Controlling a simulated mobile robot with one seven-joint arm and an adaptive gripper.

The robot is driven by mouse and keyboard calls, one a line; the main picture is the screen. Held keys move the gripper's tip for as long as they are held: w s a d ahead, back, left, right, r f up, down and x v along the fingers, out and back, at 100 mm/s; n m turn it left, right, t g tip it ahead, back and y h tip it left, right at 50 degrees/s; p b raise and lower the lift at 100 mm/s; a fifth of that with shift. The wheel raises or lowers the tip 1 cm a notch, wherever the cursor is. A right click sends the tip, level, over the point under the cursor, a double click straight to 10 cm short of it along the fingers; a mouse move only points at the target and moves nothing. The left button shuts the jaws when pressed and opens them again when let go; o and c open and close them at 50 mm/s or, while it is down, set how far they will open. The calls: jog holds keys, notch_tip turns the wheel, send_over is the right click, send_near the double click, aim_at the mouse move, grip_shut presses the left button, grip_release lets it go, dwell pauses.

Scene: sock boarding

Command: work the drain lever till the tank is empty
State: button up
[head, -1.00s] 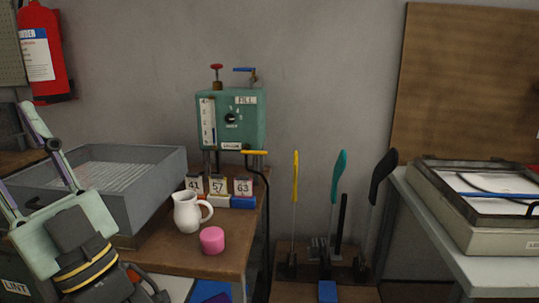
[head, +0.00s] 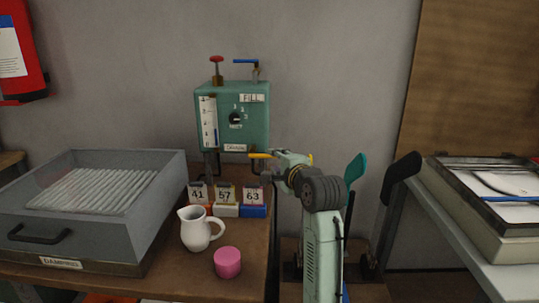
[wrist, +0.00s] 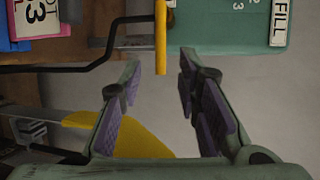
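The green tank (head: 255,110) is on the wall side above the bench, with a pale gauge (head: 208,120) showing some blue in its lower part. The yellow drain lever (head: 257,155) sticks out under the tank's right side. In the wrist view the lever (wrist: 161,38) is a yellow bar just beyond the fingertips, roughly in line with the gap. My gripper (wrist: 160,72) is open and empty, with its two fingers apart. In the head view my gripper (head: 280,157) is just right of the lever and hides part of that area.
A white jug (head: 196,230), a pink cup (head: 227,263) and numbered cards (head: 225,197) stand on the bench below. A grey damping box (head: 80,225) is at left. Teal (head: 354,170) and black (head: 401,178) paddles stand behind and right of my arm.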

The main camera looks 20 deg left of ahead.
aim_at(270, 157)
jog(key=x, duration=0.6)
jog(key=shift+a+p, duration=0.1)
jog(key=shift+p, duration=0.3)
jog(key=shift+c, duration=0.2)
grip_shut()
